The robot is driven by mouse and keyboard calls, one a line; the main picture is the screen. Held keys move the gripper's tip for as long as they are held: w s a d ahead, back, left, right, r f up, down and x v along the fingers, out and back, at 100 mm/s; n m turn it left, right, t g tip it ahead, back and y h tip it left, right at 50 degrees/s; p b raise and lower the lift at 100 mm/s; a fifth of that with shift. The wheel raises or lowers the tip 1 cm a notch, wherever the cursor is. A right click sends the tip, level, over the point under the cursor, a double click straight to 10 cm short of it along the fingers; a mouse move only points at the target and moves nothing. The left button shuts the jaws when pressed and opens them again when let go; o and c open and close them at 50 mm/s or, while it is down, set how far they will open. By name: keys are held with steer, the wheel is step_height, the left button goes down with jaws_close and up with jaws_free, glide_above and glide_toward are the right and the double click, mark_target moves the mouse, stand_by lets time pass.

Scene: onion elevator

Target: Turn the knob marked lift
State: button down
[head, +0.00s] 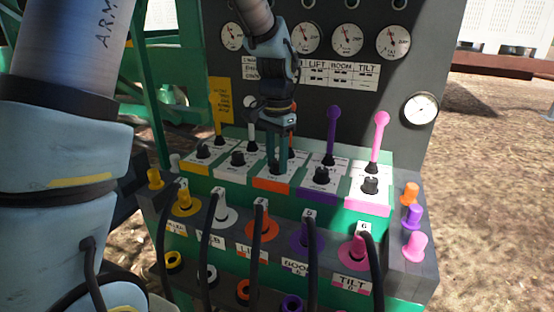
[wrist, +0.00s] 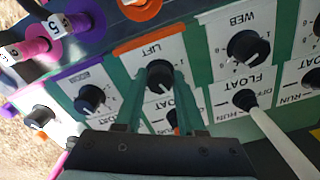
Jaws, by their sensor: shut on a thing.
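The lift knob (wrist: 160,75) is a round black dial on a white plate with an orange edge, marked LIFT, upside down in the wrist view. My gripper (wrist: 160,72) has one green finger on each side of it and is shut on it. In the head view my gripper (head: 277,165) points down at the orange-edged lift plate (head: 272,184), in the middle of the row. There my fingers largely hide the knob.
Black knobs stand on both sides: the web knob (head: 238,158) and the purple-edged boom knob (head: 322,175). Tall levers rise behind, one purple (head: 331,132) and one pink (head: 379,140). Cables with coloured plugs, such as the orange plug (head: 262,227), fill the lower front panel.

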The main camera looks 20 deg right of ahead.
steer(key=m+p, duration=0.1)
steer(key=m, duration=0.2)
steer(key=shift+r+m, duration=0.15)
steer(key=shift+m, duration=0.15)
steer(key=shift+m+p, duration=1.1)
steer(key=shift+m, duration=0.9)
steer(key=c, duration=0.5)
jaws_free()
steer(key=shift+w, duration=0.1)
